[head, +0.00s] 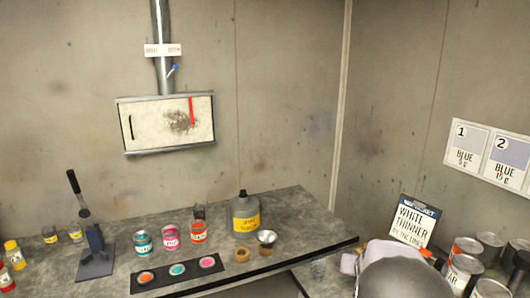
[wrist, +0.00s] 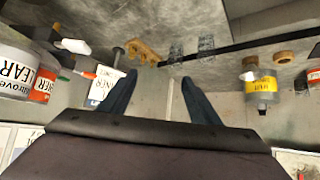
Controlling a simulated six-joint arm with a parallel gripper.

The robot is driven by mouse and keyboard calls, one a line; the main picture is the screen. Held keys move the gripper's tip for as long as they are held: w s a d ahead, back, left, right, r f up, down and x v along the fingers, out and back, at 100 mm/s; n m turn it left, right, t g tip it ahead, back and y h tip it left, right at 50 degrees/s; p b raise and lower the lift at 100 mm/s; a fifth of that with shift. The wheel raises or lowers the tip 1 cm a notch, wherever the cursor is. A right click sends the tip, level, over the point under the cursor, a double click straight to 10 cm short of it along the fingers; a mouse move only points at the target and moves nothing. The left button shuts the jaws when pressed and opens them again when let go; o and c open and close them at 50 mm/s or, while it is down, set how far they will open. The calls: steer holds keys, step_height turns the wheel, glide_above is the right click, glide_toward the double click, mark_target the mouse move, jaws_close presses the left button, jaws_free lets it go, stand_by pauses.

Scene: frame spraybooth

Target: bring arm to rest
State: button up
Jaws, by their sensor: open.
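My gripper (wrist: 158,77) shows in the wrist view with its two dark fingers apart and nothing between them. It hangs in free space, with a grey panel behind the gap. The head view does not show the fingers. The wrist view appears upside down, with the counter along the top.
The grey counter (head: 300,210) holds a yellow-labelled bottle (head: 245,214), a small metal cup (head: 267,238), several paint jars and a dark palette strip (head: 178,275). A blue-grey stand (head: 96,250) is at left. Cans (head: 464,270) and a white thinner sign (head: 412,222) crowd the right.

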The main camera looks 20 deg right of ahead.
steer(key=s+a+f+n+g+y, duration=0.1)
steer(key=a+f+y, duration=0.15)
steer(key=a, duration=0.55)
steer(key=s+a+f+n+g+y+b, duration=0.1)
steer(key=a+f+n, duration=0.15)
steer(key=a, duration=0.45)
steer(key=s+a+f+n+g+y, duration=0.1)
steer(key=a+f, duration=0.2)
steer(key=a, duration=0.5)
steer(key=s+a+f+n+g+y, duration=0.1)
steer(key=s+a+n+g, duration=0.1)
steer(key=s+a, duration=0.4)
steer(key=s+a+f+n+g+y+b, duration=0.1)
steer(key=s+a+f+n+g, duration=0.1)
steer(key=s+a, duration=0.5)
steer(key=shift+s+a+f, duration=0.15)
steer(key=shift+a+f, duration=0.1)
steer(key=shift+f, duration=0.05)
